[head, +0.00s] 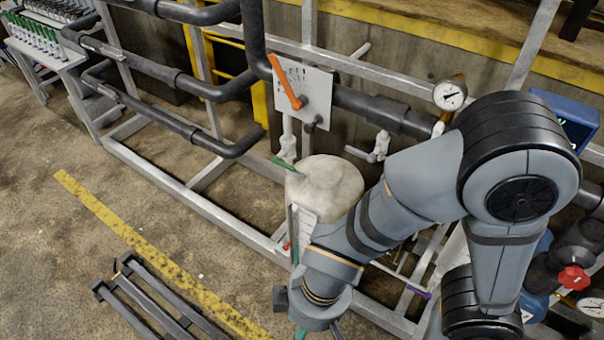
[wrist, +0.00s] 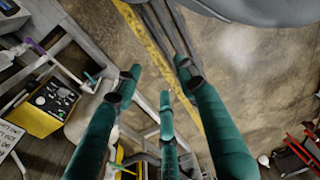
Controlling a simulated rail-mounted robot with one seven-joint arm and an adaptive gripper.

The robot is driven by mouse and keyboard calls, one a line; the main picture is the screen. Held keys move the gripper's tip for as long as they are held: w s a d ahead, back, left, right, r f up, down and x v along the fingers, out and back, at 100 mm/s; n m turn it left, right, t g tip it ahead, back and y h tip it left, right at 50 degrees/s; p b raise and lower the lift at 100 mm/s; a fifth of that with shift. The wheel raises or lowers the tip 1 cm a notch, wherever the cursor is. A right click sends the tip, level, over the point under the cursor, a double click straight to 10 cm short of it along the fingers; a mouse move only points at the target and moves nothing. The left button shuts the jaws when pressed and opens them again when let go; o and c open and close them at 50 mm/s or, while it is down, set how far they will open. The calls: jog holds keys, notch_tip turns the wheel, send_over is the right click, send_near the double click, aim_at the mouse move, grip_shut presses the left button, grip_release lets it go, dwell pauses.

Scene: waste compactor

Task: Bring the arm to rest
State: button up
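My arm is bent in the right half of the head view, its wrist hanging down toward the bottom edge. My gripper (head: 318,332) is mostly cut off there, with only bits of teal finger showing. In the wrist view my gripper (wrist: 158,84) has three teal fingers spread apart, with nothing held between them. Floor and pipe frame show beyond the fingertips, and they appear to touch nothing.
A metal pipe frame (head: 150,172) with an orange-handled valve (head: 286,82) and a pale rounded vessel (head: 325,186) stands close behind my arm. A pressure gauge (head: 449,94) and red knob (head: 573,279) are at right. A dark rack (head: 150,300) lies on the otherwise open floor at left.

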jog(key=d+m+t+y+b, duration=0.1)
jog(key=d+m+b, duration=0.1)
jog(key=d+b, duration=0.2)
jog(key=shift+s+d+f+m, duration=0.35)
jog(key=shift+s+d+m, duration=0.05)
jog(key=shift+d, duration=1)
jog(key=shift+w+a+f+y, duration=0.1)
jog(key=shift+y, duration=0.2)
